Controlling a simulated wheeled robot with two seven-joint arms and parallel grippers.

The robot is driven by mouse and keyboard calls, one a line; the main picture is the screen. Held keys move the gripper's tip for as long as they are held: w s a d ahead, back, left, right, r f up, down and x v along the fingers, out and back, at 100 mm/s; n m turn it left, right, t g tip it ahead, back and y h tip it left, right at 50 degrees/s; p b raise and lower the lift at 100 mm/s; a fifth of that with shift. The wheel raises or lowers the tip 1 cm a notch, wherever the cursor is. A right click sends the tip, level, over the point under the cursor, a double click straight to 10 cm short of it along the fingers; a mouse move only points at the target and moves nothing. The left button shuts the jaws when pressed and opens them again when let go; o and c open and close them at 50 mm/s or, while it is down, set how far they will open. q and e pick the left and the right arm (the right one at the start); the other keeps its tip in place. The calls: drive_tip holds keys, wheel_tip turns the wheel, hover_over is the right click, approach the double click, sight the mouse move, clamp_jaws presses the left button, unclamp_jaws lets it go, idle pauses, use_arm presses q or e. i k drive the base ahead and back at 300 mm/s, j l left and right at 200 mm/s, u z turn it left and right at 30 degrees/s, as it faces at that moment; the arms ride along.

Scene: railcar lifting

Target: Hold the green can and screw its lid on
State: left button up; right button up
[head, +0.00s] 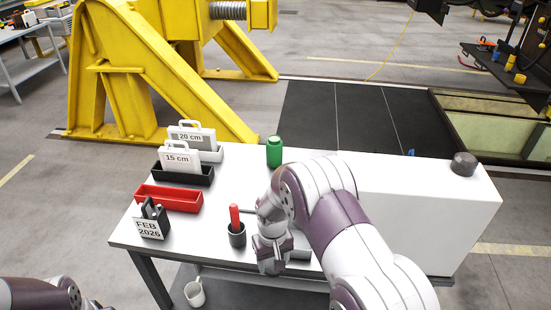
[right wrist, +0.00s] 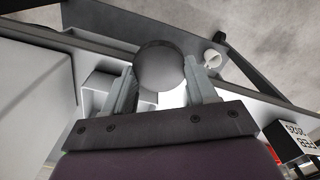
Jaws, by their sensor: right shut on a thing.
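The green can (head: 275,152) stands upright at the back of the white table, with a narrower green neck on top. My right gripper (head: 272,264) is low at the table's front edge, in front of the can and apart from it. In the right wrist view its two fingers (right wrist: 161,90) are shut on a smooth grey round piece (right wrist: 160,66). It may be the lid, but I cannot tell for sure. My right arm hides this piece in the head view. Only a part of my left arm shows at the lower left; its gripper is out of view.
A dark cup with a red-handled tool (head: 236,232) stands close left of my right gripper. A red tray (head: 168,199), a calendar (head: 149,222) and labelled holders (head: 180,160) line the left. A white box (head: 420,200) with a dark grey knob-like piece (head: 464,164) fills the right. A mug (head: 195,294) sits below.

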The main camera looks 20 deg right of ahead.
sight(274, 145)
drive_tip(key=z, duration=1.4)
drive_tip(key=i+l, duration=0.1)
drive_tip(key=i, duration=0.4)
drive_tip(key=i+l, duration=0.15)
drive_tip(key=i, duration=0.35)
